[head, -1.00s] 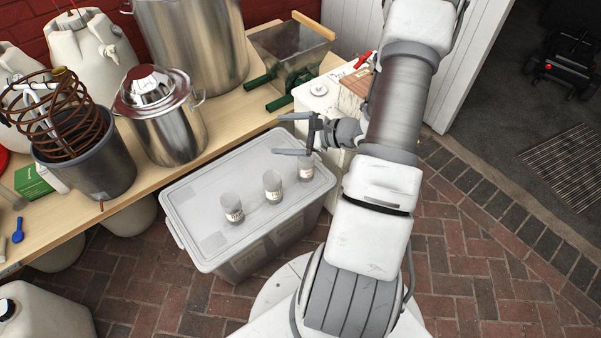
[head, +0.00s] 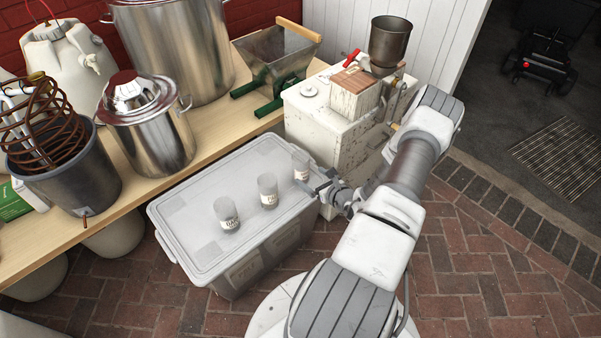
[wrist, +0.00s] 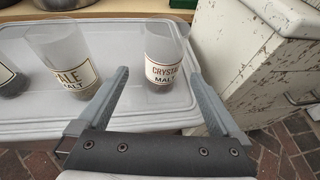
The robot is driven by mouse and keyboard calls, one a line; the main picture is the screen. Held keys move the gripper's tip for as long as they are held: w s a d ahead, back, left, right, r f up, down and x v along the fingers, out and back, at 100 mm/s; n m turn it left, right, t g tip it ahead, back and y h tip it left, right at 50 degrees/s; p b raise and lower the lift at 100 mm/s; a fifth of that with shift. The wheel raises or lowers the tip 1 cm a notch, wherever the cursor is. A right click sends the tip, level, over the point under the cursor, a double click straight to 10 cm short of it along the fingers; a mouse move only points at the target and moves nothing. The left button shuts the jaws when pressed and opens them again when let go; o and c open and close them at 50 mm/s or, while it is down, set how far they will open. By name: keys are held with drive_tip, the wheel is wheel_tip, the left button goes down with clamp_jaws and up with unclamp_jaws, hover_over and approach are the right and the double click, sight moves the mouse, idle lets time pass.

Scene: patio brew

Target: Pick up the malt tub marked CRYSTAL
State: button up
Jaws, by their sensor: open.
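The CRYSTAL malt tub (wrist: 163,62) is a clear cup with a cream label reading CRYSTAL MALT and dark grain at its base. It stands upright on the grey lid of the storage box (wrist: 140,116). In the head view it is the rightmost tub (head: 300,167). My gripper (wrist: 160,84) is open; in the wrist view its fingers point toward the tub, one to each side in the picture. I cannot tell whether the tub is between the tips. In the head view my gripper (head: 318,184) is at the lid's right end, close to the tub.
A tub labelled ALE (wrist: 64,60) stands left of the CRYSTAL tub, and another tub (head: 226,213) is further left. A chipped white cabinet (head: 325,135) rises close on the right. The wooden bench (head: 225,113) with pots lies behind the box.

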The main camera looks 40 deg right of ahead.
sight(304, 172)
drive_tip(key=b+x, duration=0.1)
drive_tip(key=x, duration=0.5)
drive_tip(key=shift+w+f+b, duration=0.25)
drive_tip(key=shift+w+b, duration=0.05)
drive_tip(key=shift+b, duration=0.1)
drive_tip(key=b+x, duration=0.1)
drive_tip(key=x, duration=0.2)
drive_tip(key=b+x, duration=0.1)
drive_tip(key=shift+w+d+f+b, duration=0.25)
drive_tip(key=shift+d+f+b, duration=0.05)
drive_tip(key=shift+d, duration=0.05)
drive_tip(key=shift+w, duration=0.35)
drive_tip(key=shift+c, duration=0.2)
drive_tip(key=c, duration=1.2)
drive_tip(key=shift+r, duration=0.1)
drive_tip(key=shift+c, duration=0.2)
